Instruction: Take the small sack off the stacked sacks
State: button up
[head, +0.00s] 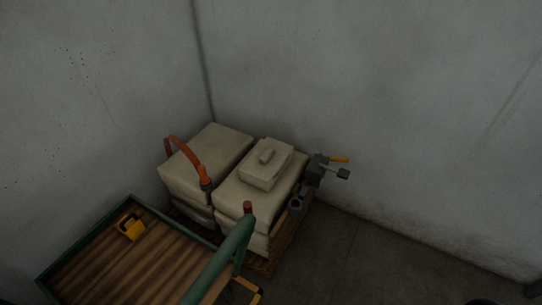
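The small sack (258,176) is pale beige and lies flat on top of the right-hand column of the stacked sacks (233,194). A small raised lump shows on its upper face. The larger sacks stand in two columns side by side, close to the corner of the walls. I cannot make out my gripper in the head view, and nothing is seen touching the small sack.
A wooden pallet (287,236) shows beneath the sacks. An orange curved piece (188,152) arches by the left column. A grey fitting (313,172) with a yellow lever stands right of the sacks. A green-framed wooden deck (125,262) fills the lower left.

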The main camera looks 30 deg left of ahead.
aim_at(263, 167)
jog(key=u, duration=1.4)
jog(key=i, duration=0.8)
jog(key=u, duration=0.1)
